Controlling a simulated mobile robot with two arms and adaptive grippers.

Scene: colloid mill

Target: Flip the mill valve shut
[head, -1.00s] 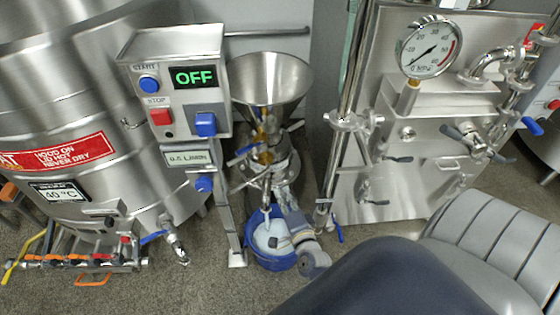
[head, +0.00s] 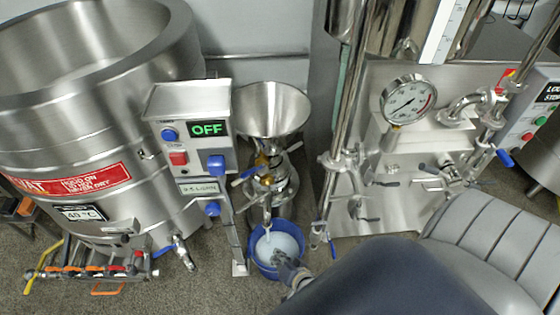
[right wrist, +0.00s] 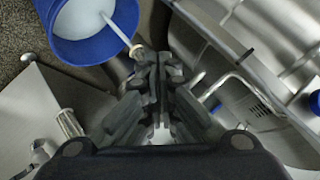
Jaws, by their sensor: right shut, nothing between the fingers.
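The colloid mill (head: 272,180) stands in the middle of the head view under a steel funnel hopper (head: 272,105). A blue-tipped lever (head: 244,175) sticks out to the left of its body. A thin white stream runs from the mill's outlet spout (head: 267,207) into a blue bucket (head: 256,262) of white liquid. It also shows in the right wrist view (right wrist: 120,30). My right gripper (head: 284,262) is at the bucket's near right side, below the spout. In the wrist view its fingers (right wrist: 158,70) are together and empty, close to the spout end. My left gripper is out of view.
A control box (head: 190,130) reading OFF stands on a post left of the mill. A large steel vat (head: 90,120) is further left. A steel machine with a pressure gauge (head: 408,100) and pipes is on the right. Carpet floor (head: 200,285) is free in front.

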